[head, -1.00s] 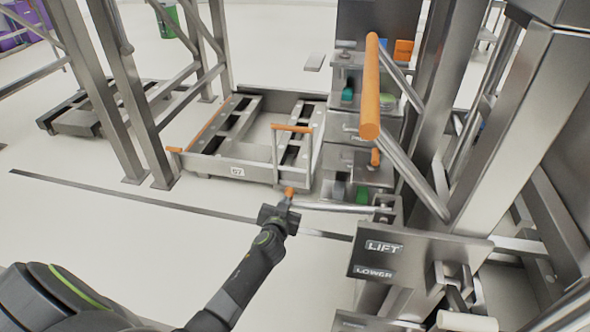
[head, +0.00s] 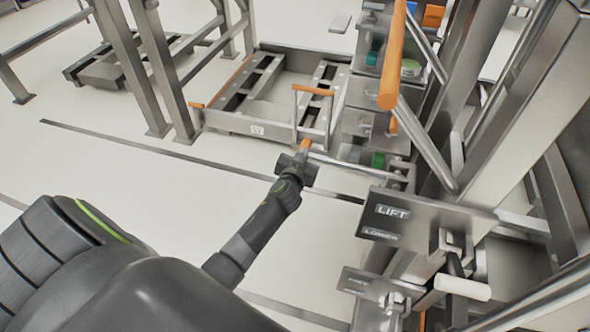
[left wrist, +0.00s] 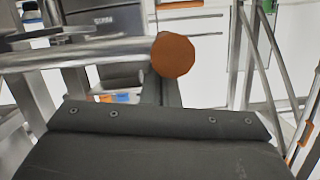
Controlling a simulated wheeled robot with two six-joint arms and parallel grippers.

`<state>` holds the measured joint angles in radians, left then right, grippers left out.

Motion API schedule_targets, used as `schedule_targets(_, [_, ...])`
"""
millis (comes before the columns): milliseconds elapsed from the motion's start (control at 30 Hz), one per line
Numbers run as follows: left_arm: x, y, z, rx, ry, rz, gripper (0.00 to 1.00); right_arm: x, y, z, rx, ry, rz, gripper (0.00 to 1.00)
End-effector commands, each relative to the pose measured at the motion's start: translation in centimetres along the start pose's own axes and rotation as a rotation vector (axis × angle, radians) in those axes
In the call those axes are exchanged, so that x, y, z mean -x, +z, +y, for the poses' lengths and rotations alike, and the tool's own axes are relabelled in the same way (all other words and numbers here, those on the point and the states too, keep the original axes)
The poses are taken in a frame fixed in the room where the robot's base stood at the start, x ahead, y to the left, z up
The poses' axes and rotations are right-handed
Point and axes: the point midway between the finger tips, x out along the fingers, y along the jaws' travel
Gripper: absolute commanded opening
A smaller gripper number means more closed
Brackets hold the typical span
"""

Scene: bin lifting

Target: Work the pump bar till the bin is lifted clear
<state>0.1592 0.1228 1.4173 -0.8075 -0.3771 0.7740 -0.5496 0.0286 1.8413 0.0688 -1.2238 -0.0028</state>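The pump bar (head: 350,167) is a thin silver rod running left from beside the LIFT/LOWER plate (head: 385,218). Its orange grip (head: 305,146) is at the left end. My left gripper (head: 303,152) is at this grip, with its fingers close together around it. In the left wrist view the round orange grip end (left wrist: 173,57) faces the camera just past the dark gripper body and partly hides the fingers. The silver bar runs left from it. I cannot make out a bin for certain. My right gripper is not in view.
A low grey cart (head: 222,123) with an orange-topped handle stands beyond the bar. A large orange push handle (head: 393,60) rises at right, near thick steel posts. A white-gripped lever (head: 462,287) sits below the plate. The floor at left is open.

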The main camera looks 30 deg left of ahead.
Motion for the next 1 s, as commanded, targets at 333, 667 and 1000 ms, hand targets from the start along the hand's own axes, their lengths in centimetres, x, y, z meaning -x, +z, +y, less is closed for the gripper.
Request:
schedule_targets(333, [7.2, 0.7, -0.1, 0.006, -0.002, -0.017, 0.0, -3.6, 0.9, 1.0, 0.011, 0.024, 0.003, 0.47])
schedule_targets(667, [9.5, 0.3, -0.1, 0.003, 0.0, -0.009, 0.0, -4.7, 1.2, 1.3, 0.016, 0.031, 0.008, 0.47])
schedule_targets(1000, [9.5, 0.2, -0.1, 0.003, 0.0, -0.005, 0.0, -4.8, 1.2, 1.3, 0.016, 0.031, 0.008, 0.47])
